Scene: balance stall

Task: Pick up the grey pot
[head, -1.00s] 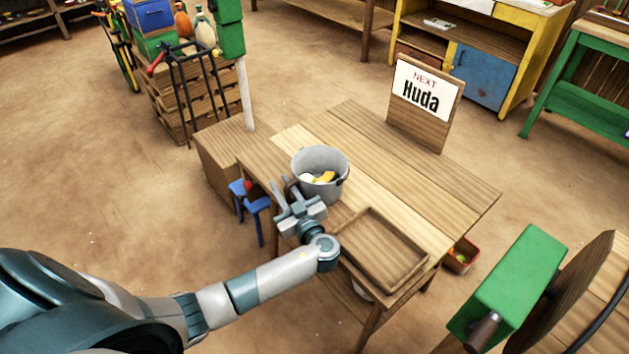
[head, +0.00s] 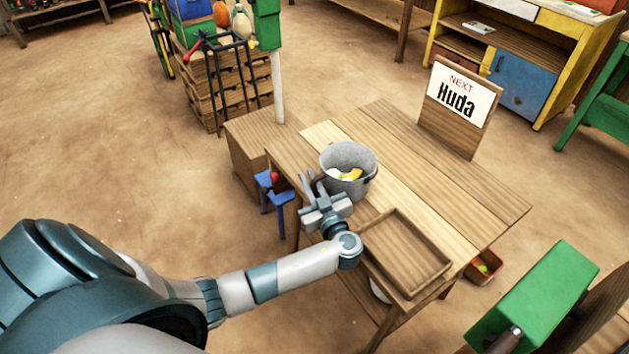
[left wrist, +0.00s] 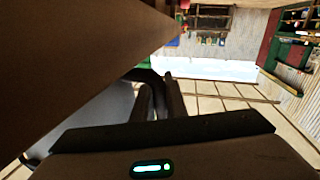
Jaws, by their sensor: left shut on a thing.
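The grey pot (head: 350,158) is at the left part of the wooden table (head: 450,200), upright, with yellow and white things inside. I cannot tell whether its bottom touches the table. My left gripper (head: 308,175) is at the pot's near left side, its fingers close together and shut on the pot's dark handle. In the left wrist view the pot's grey wall (left wrist: 105,105) shows at the left, and the dark handle (left wrist: 143,75) meets the fingers (left wrist: 160,98). My right gripper is not in view.
An empty wooden tray (head: 437,262) lies on the table's near side. A "NEXT Huda" sign (head: 458,98) stands at the back. A white post (head: 277,88) and a blue stool (head: 272,190) are left of the table. A green block (head: 535,300) is at the lower right.

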